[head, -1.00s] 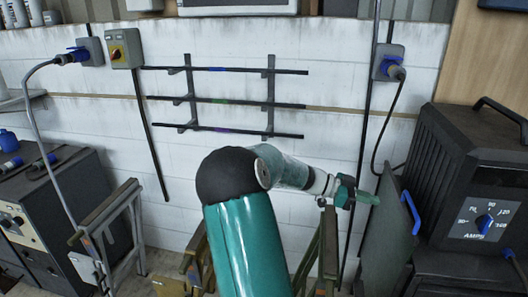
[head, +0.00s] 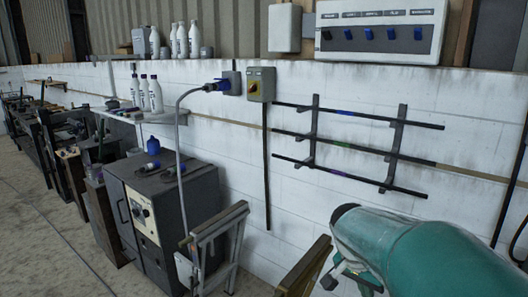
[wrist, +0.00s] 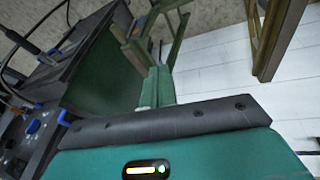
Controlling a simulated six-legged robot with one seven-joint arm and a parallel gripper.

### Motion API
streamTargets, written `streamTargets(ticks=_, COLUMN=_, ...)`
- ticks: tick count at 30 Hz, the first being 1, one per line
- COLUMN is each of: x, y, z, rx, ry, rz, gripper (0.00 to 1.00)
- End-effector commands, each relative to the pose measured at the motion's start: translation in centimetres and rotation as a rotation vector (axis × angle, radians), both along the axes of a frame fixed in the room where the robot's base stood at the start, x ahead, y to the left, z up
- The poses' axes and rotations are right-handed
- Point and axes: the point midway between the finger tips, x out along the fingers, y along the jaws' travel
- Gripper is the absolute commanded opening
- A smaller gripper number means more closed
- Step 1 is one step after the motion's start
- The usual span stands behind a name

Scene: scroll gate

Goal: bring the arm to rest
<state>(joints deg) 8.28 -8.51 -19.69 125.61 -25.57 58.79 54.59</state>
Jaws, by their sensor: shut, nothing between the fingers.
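My arm (head: 425,255) fills the lower right corner of the head view as a thick teal link with a dark round end. Small dark and pale parts show below that end, but I cannot make out the fingers there. In the wrist view, my gripper (wrist: 155,88) shows as narrow teal fingers held together beyond the teal housing and its dark band. The fingers are shut and empty. Most of the rest of the arm is out of frame.
A wall rack (head: 355,148) with several thin rods hangs near the arm. A grey cabinet (head: 165,215) and a folding stand (head: 217,245) are to the left. A dark machine with a blue knob (wrist: 32,126) shows in the wrist view. Floor is open at lower left.

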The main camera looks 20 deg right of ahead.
Motion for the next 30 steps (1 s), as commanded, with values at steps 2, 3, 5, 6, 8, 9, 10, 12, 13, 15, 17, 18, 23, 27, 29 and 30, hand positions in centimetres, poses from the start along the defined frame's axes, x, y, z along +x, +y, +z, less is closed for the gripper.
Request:
streamTargets(ticks=2, x=0.5, y=4.0, z=1.1, rx=0.047, ry=-0.05, rz=0.176, gripper=0.0)
streamTargets(ticks=3, x=0.6, y=6.0, z=1.6, rx=0.065, ry=-0.071, rz=0.268, gripper=0.0)
streamTargets(ticks=5, x=0.6, y=8.8, z=2.3, rx=0.085, ry=-0.101, rz=0.404, gripper=0.0)
streamTargets(ticks=6, x=0.5, y=10.7, z=2.8, rx=0.093, ry=-0.122, rz=0.495, gripper=0.0)
streamTargets(ticks=8, x=0.2, y=13.4, z=3.5, rx=0.1, ry=-0.153, rz=0.631, gripper=0.0)
streamTargets(ticks=9, x=-0.1, y=15.2, z=3.8, rx=0.101, ry=-0.173, rz=0.722, gripper=0.0)
streamTargets(ticks=10, x=-0.4, y=16.5, z=4.1, rx=0.098, ry=-0.186, rz=0.791, gripper=0.0)
streamTargets(ticks=12, x=-1.2, y=19.3, z=4.7, rx=0.085, ry=-0.217, rz=0.939, gripper=0.0)
streamTargets(ticks=13, x=-1.5, y=20.3, z=4.8, rx=0.079, ry=-0.229, rz=0.994, gripper=0.0)
streamTargets(ticks=15, x=-2.3, y=22.2, z=5.1, rx=0.061, ry=-0.25, rz=1.107, gripper=0.0)
streamTargets(ticks=17, x=-2.8, y=23.4, z=5.3, rx=0.047, ry=-0.262, rz=1.177, gripper=0.0)
streamTargets(ticks=18, x=-3.0, y=24.0, z=5.3, rx=0.04, ry=-0.269, rz=1.21, gripper=0.0)
streamTargets(ticks=23, x=-3.3, y=24.6, z=5.3, rx=0.03, ry=-0.273, rz=1.253, gripper=0.0)
streamTargets(ticks=27, x=-3.3, y=24.6, z=5.3, rx=0.03, ry=-0.273, rz=1.253, gripper=0.0)
streamTargets(ticks=29, x=-3.3, y=24.6, z=5.3, rx=0.03, ry=-0.273, rz=1.253, gripper=0.0)
streamTargets(ticks=30, x=-3.3, y=24.6, z=5.3, rx=0.03, ry=-0.273, rz=1.253, gripper=0.0)
